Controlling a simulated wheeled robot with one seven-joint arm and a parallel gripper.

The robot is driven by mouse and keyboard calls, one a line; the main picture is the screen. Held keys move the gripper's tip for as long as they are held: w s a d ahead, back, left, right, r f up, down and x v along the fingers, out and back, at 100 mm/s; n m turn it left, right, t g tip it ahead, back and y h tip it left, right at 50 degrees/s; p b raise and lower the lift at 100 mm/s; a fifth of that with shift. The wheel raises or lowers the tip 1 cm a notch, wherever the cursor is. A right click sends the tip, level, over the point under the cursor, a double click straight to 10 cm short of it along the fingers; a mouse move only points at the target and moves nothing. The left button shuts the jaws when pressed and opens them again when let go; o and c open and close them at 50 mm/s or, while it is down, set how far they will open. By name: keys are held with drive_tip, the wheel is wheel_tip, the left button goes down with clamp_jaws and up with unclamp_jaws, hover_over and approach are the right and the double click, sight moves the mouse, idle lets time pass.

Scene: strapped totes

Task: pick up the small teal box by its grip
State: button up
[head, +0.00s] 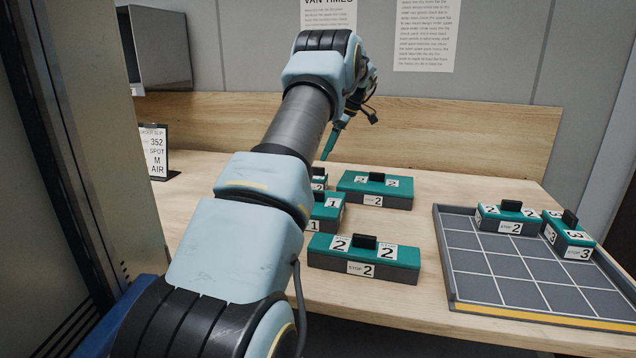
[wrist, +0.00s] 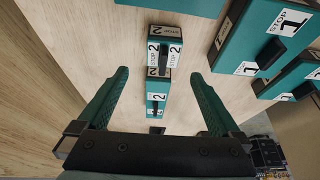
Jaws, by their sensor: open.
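Several teal-topped boxes with dark bases and black grips are in view. A small teal box (wrist: 155,86) with 2 labels lies between the fingers in the wrist view. In the head view a small box (head: 319,178) with a 2 label shows only partly, behind my arm, and is probably the same one. My gripper (wrist: 160,74) is open and empty, its teal fingers on either side of the box in the picture and apart from it. In the head view my gripper (head: 327,155) points down above that area, partly hidden by my arm.
A box labelled 1 (head: 328,207) stands close in front. Longer boxes labelled 2 stand behind right (head: 376,186) and nearer (head: 363,255). A grey gridded tray (head: 480,285) at right holds two boxes. A sign (head: 153,152) stands at left. The table's back right is clear.

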drive_tip(key=x, duration=0.4)
drive_tip(key=shift+a+f+p, duration=0.1)
drive_tip(key=shift+f+p, duration=0.2)
drive_tip(key=shift+p, duration=0.1)
drive_tip(key=shift+s+p+x, duration=0.15)
drive_tip(key=shift+p+x, duration=0.5)
drive_tip(key=shift+x, duration=0.75)
drive_tip(key=shift+s+p+x, duration=0.15)
drive_tip(key=shift+p+x, duration=0.45)
drive_tip(key=shift+x, duration=0.8)
drive_tip(key=c, duration=1.5)
